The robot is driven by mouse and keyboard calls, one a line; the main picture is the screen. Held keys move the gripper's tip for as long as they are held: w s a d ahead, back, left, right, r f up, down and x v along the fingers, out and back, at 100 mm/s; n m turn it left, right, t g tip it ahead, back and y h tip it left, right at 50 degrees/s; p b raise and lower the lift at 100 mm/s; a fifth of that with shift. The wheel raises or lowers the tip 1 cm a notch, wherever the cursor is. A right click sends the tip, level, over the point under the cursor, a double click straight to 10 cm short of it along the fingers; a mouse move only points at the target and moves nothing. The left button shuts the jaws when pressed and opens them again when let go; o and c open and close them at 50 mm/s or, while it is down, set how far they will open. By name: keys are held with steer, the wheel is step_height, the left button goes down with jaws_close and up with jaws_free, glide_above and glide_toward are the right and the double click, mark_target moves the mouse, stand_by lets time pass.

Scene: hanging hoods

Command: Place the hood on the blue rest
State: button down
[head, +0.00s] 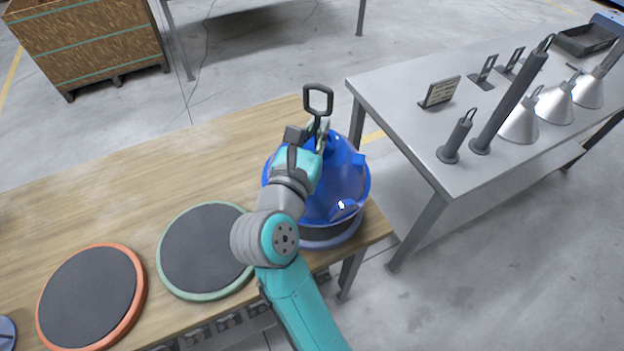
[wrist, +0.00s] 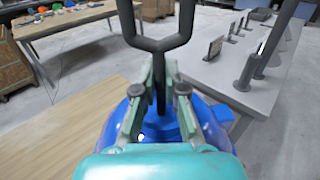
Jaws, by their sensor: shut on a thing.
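The hood (head: 340,180) is a glossy blue dome with a dark stem and a square loop handle (head: 318,100) on top. My gripper (head: 320,138) is shut on the stem, below the loop. In the wrist view the fingers (wrist: 157,92) close on the stem, with the blue dome (wrist: 208,125) below them. The hood is over a round rest with a dark pad and a bluish-violet rim (head: 335,241), at the right end of the wooden table. The hood and my arm cover most of this rest. I cannot tell whether the hood touches the pad.
A green-rimmed rest (head: 205,247) and an orange-rimmed rest (head: 90,297) lie to the left, both empty. A bluish round thing (head: 6,332) is cut off at the left edge. A grey table (head: 420,150) at right holds metal cones, posts and a small sign (head: 440,92).

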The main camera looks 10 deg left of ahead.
steer(key=shift+w+f, duration=0.1)
steer(key=shift+w, duration=0.15)
step_height(320, 180, down, 10)
steer(key=shift+w+a+r, duration=0.1)
steer(key=shift+r, duration=0.05)
steer(key=c, duration=1.2)
jaws_free()
steer(key=shift+c, duration=0.2)
steer(key=s, duration=0.4)
steer(key=s+a, duration=0.1)
steer(key=s, duration=0.3)
steer(key=s+a, duration=0.1)
steer(key=s, duration=0.2)
steer(key=shift+s+a, duration=0.15)
steer(key=shift+s, duration=0.25)
